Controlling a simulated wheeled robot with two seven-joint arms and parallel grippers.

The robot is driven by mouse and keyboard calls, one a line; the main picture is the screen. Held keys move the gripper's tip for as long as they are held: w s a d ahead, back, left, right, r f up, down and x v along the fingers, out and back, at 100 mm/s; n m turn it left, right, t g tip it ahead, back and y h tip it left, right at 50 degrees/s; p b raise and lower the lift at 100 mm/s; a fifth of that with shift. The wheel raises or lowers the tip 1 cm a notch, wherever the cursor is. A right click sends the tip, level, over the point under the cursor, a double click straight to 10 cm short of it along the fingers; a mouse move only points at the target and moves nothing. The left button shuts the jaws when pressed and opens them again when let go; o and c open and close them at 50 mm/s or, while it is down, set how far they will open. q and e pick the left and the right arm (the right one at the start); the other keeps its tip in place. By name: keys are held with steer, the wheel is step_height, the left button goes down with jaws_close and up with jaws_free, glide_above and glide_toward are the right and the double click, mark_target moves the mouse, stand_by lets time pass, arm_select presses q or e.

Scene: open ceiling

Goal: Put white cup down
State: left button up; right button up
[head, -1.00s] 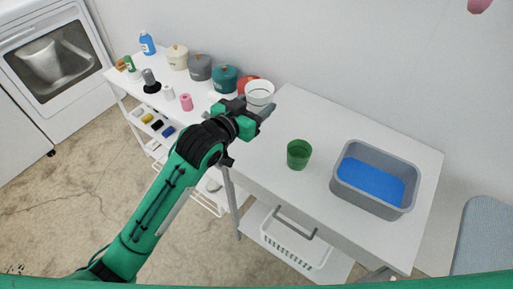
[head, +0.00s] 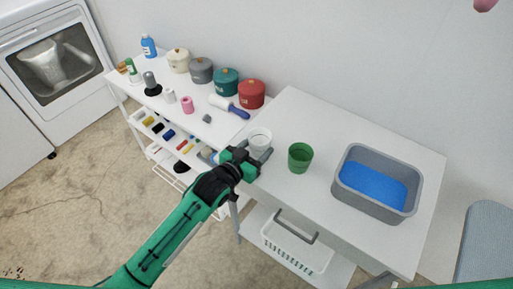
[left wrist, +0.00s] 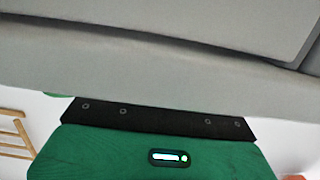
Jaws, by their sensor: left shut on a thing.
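The white cup (head: 260,138) is upright at the left end of the white table (head: 300,103) in the head view. My left gripper (head: 261,154) is shut on the white cup, and its fingers hide the lower part of the cup. I cannot tell whether the cup's base touches the tabletop. In the left wrist view a large pale grey surface fills the top, above the green gripper body (left wrist: 150,155); the cup cannot be made out there. My right gripper is not in view.
A green cup (head: 300,157) stands just right of the white cup. A grey basin (head: 376,209) with blue inside is further right. A shelf with several pots, such as a red one (head: 251,94), adjoins the table's left. The table's back middle is clear.

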arm_select(q)
steer(key=o, duration=0.7)
steer(key=shift+f, duration=0.1)
steer(key=o, duration=0.3)
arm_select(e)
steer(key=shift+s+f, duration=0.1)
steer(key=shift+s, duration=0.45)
arm_select(q)
steer(key=shift+r, duration=0.25)
steer(key=v, duration=1.2)
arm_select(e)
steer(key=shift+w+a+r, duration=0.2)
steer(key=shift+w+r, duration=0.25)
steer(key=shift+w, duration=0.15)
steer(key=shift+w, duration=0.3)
